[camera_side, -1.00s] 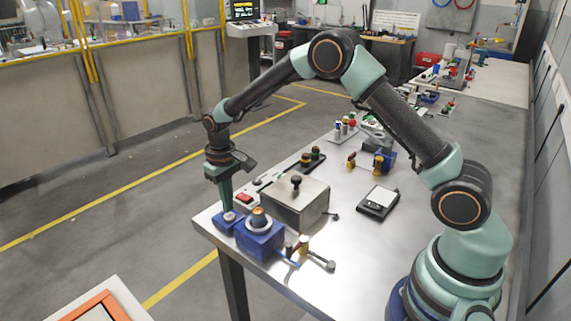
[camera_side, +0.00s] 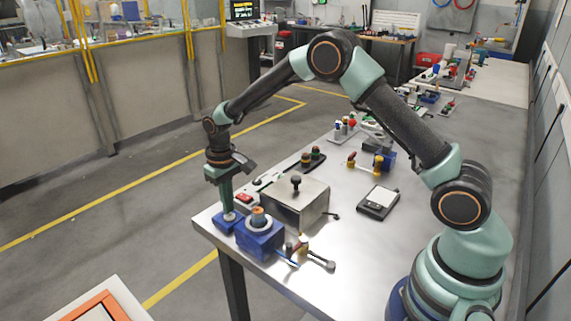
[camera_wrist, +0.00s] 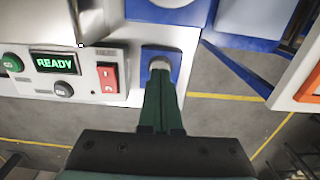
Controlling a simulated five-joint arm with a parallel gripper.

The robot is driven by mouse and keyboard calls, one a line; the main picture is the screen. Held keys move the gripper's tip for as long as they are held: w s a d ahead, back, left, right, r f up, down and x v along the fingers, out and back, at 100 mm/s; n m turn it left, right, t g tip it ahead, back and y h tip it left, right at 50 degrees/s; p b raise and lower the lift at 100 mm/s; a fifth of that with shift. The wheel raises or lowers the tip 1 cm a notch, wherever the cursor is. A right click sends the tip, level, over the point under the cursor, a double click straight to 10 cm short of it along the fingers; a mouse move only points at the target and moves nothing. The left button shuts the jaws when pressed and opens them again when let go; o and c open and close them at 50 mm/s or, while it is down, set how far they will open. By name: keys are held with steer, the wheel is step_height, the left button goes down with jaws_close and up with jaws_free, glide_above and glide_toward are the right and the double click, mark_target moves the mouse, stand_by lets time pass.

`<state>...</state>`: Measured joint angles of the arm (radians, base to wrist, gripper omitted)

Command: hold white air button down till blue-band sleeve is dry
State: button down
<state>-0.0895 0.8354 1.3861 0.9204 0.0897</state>
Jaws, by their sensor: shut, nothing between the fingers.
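The white air button (camera_wrist: 159,63) sits on a small blue box (camera_side: 221,223) at the table's near left corner. My gripper (camera_side: 229,211) is shut and empty, pointing straight down with its fingertips at the button. In the wrist view my fingertips (camera_wrist: 160,76) overlap the button's edge; how far it is pressed cannot be told. Beside it stands a larger blue block (camera_side: 262,239) with a white ring and an orange-brown topped piece (camera_side: 258,214) in it. No blue band can be made out on that piece, nor whether it is wet.
A white control panel (camera_wrist: 88,90) with a READY display (camera_wrist: 54,63) and a red switch (camera_wrist: 107,78) is close beside the button. A metal box with a black knob (camera_side: 296,181) stands behind the blue block. A black scale (camera_side: 378,202) lies further right, with clear table around it.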

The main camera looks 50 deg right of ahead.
steer(key=shift+f, duration=0.7)
stand_by(2.9)
steer(key=shift+r, duration=2.45)
steer(key=shift+r, duration=0.3)
steer(key=s+d+r+t, duration=0.2)
steer(key=s+r, duration=0.5)
steer(key=r, duration=0.5)
steer(key=s+d+r+t, duration=0.1)
steer(key=s+r, duration=0.1)
steer(key=s, duration=0.5)
steer(key=s+d+r+t, duration=0.1)
steer(key=s+r+t, duration=0.1)
steer(key=s, duration=0.5)
steer(key=shift+s+d+r+t, duration=0.25)
steer(key=shift+r+t, duration=0.05)
steer(key=shift+r, duration=0.05)
